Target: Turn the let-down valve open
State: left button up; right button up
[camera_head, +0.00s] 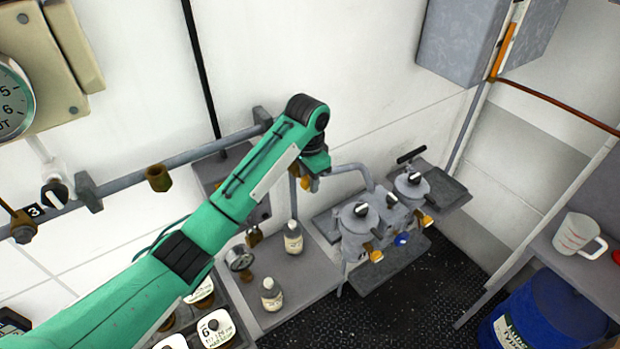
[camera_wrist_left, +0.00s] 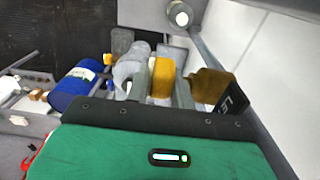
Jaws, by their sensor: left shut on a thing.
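My left arm reaches in from the left in the head view, and its gripper (camera_head: 308,182) points down beside a grey pipe near the wall. The gripper is largely hidden behind my own wrist. In the left wrist view, the two grey fingers (camera_wrist_left: 162,88) are shut on a yellow part, which I take for the handle of the let-down valve (camera_wrist_left: 161,77). A brown metal fitting (camera_wrist_left: 210,86) is just right of it, beside a dark label (camera_wrist_left: 234,100) starting "LE". How far the handle is turned cannot be told. My right gripper is in neither view.
Two grey lidded pots (camera_head: 360,218) with yellow fittings stand right of the gripper. Below are two small bottles (camera_head: 271,295) and a round gauge (camera_head: 240,258). A blue drum (camera_head: 545,312) and white jug (camera_head: 578,235) are at right. Dark floor (camera_head: 350,318) lies open.

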pick_arm(q)
jog(key=t+h, duration=0.2)
jog(key=h, duration=0.1)
jog(key=shift+s+a+f, duration=0.1)
jog(key=shift+s+a, duration=0.05)
jog(key=shift+a, duration=0.05)
jog(key=shift+t+h+b, duration=0.3)
jog(key=shift+t+h, duration=0.3)
jog(key=o, duration=1)
jog(key=shift+r, duration=0.2)
